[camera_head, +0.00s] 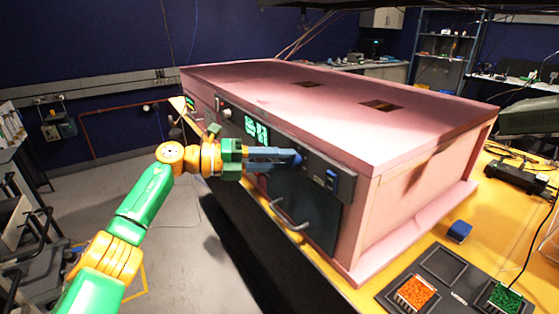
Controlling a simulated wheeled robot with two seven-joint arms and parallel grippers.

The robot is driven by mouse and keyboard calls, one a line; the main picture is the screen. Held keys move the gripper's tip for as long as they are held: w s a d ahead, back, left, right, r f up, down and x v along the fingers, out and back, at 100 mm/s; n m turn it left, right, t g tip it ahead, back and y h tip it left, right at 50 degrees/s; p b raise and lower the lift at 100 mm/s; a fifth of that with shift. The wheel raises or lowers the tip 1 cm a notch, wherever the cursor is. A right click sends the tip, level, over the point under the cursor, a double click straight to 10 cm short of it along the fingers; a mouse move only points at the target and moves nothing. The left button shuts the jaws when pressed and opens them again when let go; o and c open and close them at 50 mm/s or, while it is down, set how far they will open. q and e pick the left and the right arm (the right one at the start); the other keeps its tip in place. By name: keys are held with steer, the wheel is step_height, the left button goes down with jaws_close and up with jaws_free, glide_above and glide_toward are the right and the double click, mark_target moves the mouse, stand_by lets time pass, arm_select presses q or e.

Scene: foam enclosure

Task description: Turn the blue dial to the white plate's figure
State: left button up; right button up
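The blue dial (298,160) is on the dark front panel of the pink foam enclosure (390,146). My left gripper (291,159) reaches in from the left, with its fingertips at the dial. The fingers cover part of the dial, and I cannot tell whether they touch or grip it. The dial's pointer and markings are too small to read. I cannot make out a white plate with a figure. My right gripper is not in view.
A green-lit display (257,131) and a blue switch (331,179) flank the dial. A blue block (459,231) and a dark tray (443,265) with orange and green pieces sit on the yellow bench at right.

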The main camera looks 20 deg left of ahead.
arm_select(q)
steer(key=o, duration=0.3)
steer(key=shift+o, duration=0.2)
steer(key=shift+a, duration=0.15)
steer(key=b+v, duration=0.2)
steer(key=v, duration=0.4)
steer(key=shift+s+a, duration=0.2)
steer(key=shift+a, duration=0.1)
steer(key=shift+r, duration=0.1)
